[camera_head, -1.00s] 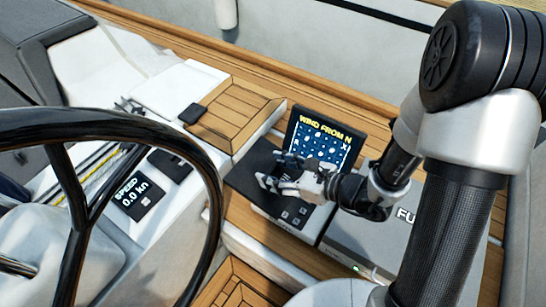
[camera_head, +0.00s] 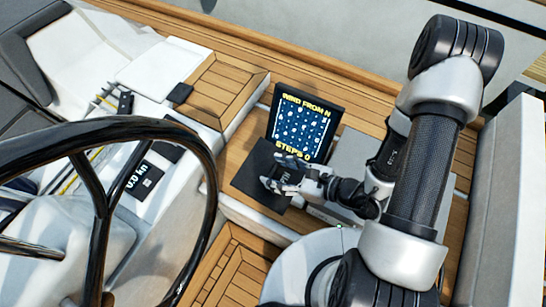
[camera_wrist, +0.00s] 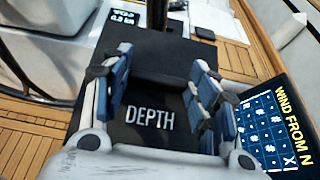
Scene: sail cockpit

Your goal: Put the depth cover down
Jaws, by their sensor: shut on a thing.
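The depth cover is a dark plate with white "DEPTH" lettering (camera_wrist: 150,132) in the wrist view, between my fingers. My gripper (camera_wrist: 161,72) is shut on it, with one blue-padded finger on each side. In the head view my gripper (camera_head: 277,173) is over the dark console plate (camera_head: 250,182), in front of the lit screen.
The lit screen (camera_head: 302,122) stands upright behind my gripper and also shows at right in the wrist view (camera_wrist: 277,128). The black steering wheel (camera_head: 203,150) is at left. A wooden slatted seat (camera_head: 222,88) lies behind the console. A small dark cover (camera_head: 180,93) lies beside it.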

